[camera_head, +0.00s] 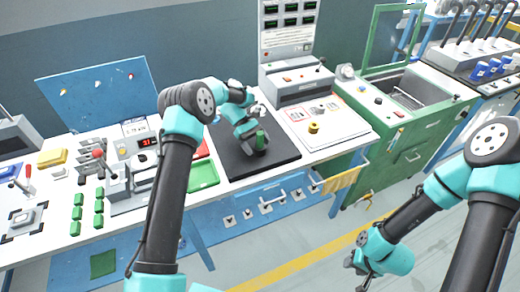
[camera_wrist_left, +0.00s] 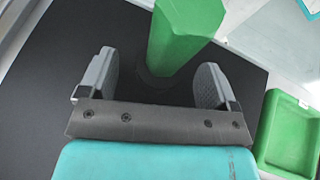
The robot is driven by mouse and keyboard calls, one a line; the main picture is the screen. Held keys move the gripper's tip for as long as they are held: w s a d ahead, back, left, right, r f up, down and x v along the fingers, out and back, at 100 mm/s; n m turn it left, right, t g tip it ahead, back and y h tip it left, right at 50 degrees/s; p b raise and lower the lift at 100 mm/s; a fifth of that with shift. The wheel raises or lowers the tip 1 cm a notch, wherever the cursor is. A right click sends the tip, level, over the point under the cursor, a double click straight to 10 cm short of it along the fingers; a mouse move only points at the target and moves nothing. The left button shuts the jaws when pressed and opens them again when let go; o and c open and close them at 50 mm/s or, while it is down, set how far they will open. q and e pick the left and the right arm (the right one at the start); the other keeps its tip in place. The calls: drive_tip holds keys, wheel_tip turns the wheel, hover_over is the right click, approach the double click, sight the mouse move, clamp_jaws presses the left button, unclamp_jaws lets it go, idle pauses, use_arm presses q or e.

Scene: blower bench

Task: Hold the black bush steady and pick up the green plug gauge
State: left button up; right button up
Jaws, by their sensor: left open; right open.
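The green plug gauge (camera_head: 260,138) stands on the black mat; in the left wrist view its green body (camera_wrist_left: 180,38) rises from the black bush (camera_wrist_left: 150,78). The bush is dark against the mat and its outline is hard to make out. My left gripper (camera_head: 255,142) is low at the bush, and in the left wrist view its open fingers (camera_wrist_left: 155,82) lie on either side of it with gaps. My right gripper (camera_head: 362,262) is open and empty, away from the bench front, above the floor.
A green tray (camera_head: 203,175) lies left of the black mat (camera_head: 280,157); it also shows in the left wrist view (camera_wrist_left: 288,138). Several green blocks (camera_head: 98,207) stand at left. A green cabinet (camera_head: 420,150) is at right.

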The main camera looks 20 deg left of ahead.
use_arm(q)
drive_tip(key=shift+s+d+f, duration=0.15)
drive_tip(key=shift+d, duration=0.1)
drive_tip(key=c, duration=0.9)
use_arm(e)
drive_tip(key=shift+c, duration=0.2)
